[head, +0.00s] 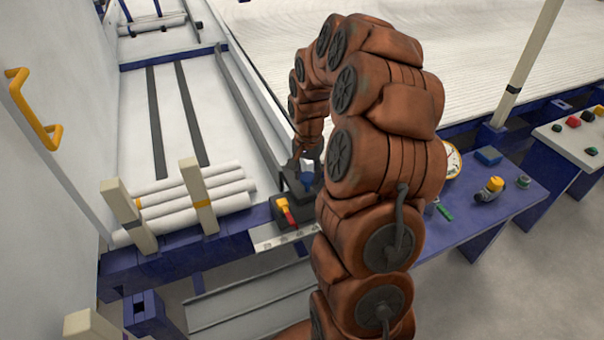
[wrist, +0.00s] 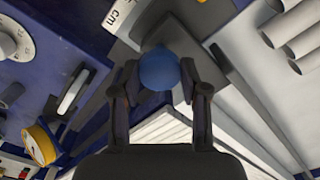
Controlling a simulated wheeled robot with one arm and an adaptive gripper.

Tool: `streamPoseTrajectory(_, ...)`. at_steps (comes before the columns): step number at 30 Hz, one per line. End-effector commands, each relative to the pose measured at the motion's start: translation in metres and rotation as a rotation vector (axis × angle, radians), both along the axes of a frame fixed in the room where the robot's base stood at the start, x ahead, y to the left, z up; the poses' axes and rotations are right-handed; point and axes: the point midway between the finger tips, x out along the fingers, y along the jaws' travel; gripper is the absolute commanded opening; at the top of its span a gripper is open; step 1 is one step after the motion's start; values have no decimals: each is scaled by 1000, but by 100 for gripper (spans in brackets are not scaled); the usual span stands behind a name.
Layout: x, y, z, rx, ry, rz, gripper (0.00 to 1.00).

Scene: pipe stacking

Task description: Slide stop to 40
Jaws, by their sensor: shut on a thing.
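The stop is a dark carriage (head: 296,205) on the blue front beam, with a red and yellow lever (head: 285,210) on its front. Its blue round knob (wrist: 159,68) sits between my fingertips in the wrist view. My gripper (wrist: 160,78) is shut on this knob, one finger at each side. In the head view the knob (head: 307,181) shows partly, below my gripper and beside my arm. A pale scale strip (head: 272,241) runs along the beam in front of the stop; a piece marked "cm" (wrist: 118,12) shows in the wrist view. The numbers are too small to read.
A blue side table (head: 480,215) with a dial (head: 453,160), a yellow-topped button (head: 494,185) and small parts stands at the right. My arm hides part of the beam.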

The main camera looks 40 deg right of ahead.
Motion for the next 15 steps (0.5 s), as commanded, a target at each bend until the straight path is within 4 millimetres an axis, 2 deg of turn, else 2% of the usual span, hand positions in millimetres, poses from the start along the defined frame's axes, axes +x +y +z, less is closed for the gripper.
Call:
streamPoseTrajectory(7, 0, -1, 1, -1, -2, -3, 0)
streamPoseTrajectory(8, 0, -1, 1, -1, -2, -2, 48)
streamPoseTrajectory(15, 1, 1, 0, -1, -1, 1, 70)
